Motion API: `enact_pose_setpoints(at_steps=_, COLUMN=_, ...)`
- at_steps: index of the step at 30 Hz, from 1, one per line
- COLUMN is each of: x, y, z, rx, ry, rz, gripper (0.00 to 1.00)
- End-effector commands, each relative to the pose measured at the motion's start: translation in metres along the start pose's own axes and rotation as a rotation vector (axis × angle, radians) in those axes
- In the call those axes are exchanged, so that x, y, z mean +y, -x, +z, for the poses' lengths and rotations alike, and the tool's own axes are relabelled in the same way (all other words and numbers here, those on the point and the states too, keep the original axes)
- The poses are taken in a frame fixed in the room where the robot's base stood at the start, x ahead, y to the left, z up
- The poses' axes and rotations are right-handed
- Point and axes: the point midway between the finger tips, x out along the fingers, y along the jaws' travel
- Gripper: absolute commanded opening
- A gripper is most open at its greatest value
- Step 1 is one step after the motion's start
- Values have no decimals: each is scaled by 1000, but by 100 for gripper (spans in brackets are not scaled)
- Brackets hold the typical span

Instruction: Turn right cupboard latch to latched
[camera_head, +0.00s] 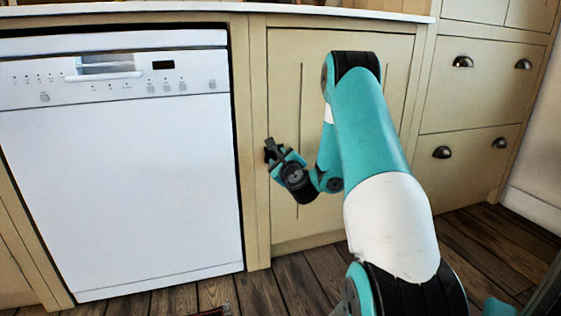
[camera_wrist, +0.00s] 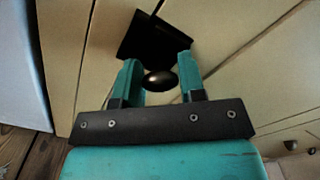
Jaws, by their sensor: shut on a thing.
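The dark cupboard latch (camera_wrist: 155,32) shows in the wrist view as a black block at my fingertips, across a seam in the cream woodwork. My gripper (camera_wrist: 157,60) has its two teal fingers on either side of its lower part and is shut on it. A dark rounded knob (camera_wrist: 160,79) shows between the fingers; I cannot tell how it joins the latch. In the head view my gripper (camera_head: 276,157) is at the left edge of the cream cupboard door (camera_head: 285,85), with a dark bar of the latch (camera_head: 270,145) sticking out. The latch's exact angle is unclear.
A white dishwasher (camera_head: 120,180) stands close left of the cupboard. Drawers (camera_head: 480,90) with dark cup handles are to the right. A pale worktop (camera_head: 220,11) runs above.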

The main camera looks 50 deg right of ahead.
Motion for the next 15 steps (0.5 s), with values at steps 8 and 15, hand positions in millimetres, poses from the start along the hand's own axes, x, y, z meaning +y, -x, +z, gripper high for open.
enact_pose_setpoints(at_steps=8, x=1, y=0, z=0, rx=-3, ry=262, rz=0, gripper=14)
enact_pose_setpoints(at_steps=15, x=1, y=0, z=0, rx=-3, ry=484, rz=1, gripper=14)
